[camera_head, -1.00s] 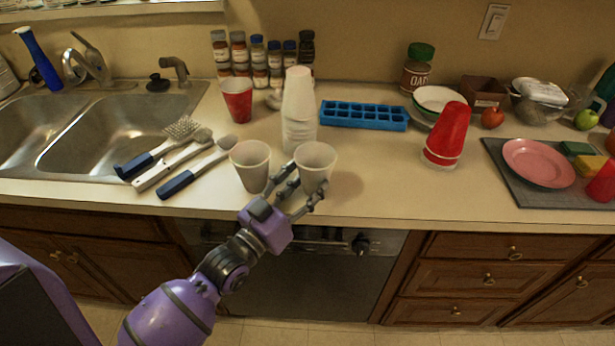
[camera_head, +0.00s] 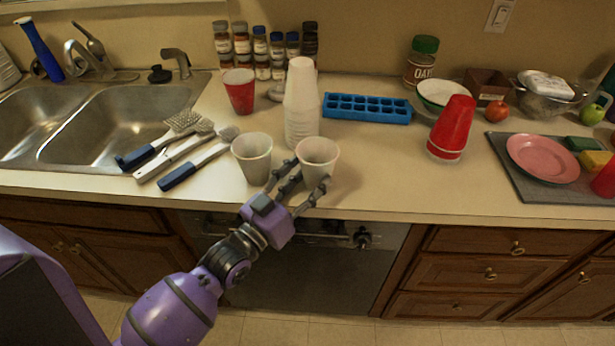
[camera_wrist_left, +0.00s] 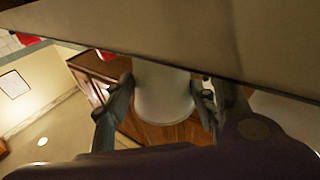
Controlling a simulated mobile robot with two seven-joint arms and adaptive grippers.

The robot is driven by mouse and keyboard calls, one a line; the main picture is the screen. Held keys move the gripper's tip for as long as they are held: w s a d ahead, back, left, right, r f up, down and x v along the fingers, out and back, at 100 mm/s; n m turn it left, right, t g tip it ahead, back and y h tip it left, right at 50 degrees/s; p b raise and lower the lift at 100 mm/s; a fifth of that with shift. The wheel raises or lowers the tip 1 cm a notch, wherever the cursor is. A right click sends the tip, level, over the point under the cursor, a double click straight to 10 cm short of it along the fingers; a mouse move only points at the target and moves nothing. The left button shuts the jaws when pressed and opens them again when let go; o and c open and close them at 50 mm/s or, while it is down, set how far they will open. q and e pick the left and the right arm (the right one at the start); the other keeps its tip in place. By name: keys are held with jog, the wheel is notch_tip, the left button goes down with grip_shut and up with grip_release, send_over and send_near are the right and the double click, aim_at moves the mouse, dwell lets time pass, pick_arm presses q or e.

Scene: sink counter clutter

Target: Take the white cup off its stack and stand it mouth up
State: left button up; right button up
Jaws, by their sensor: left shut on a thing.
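A white cup (camera_head: 318,157) is upright, mouth up, near the counter's front edge. My left gripper (camera_head: 298,184) is shut on it, with fingers at its lower sides. In the left wrist view the same cup (camera_wrist_left: 163,93) sits between the two fingers (camera_wrist_left: 162,104). The fingers hide its base, so I cannot tell whether it touches the counter. A stack of upside-down white cups (camera_head: 301,105) stands just behind it. Another white cup (camera_head: 253,158) stands mouth up just to the left. My right gripper is not in view.
Brushes (camera_head: 180,150) lie left of the cups beside the sink (camera_head: 110,120). A red cup (camera_head: 239,91), a blue ice tray (camera_head: 366,107) and spice jars stand behind. Upside-down red cups (camera_head: 452,127) stand right. The counter between them and the held cup is clear.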

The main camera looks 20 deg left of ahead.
pick_arm(q)
jog(key=o, duration=1.3)
jog(key=shift+s, duration=0.1)
jog(key=shift+s+a+f, duration=0.1)
jog(key=shift+s+f, duration=0.05)
jog(key=shift+s, duration=0.1)
jog(key=v, duration=1.1)
jog(key=shift+s, duration=0.2)
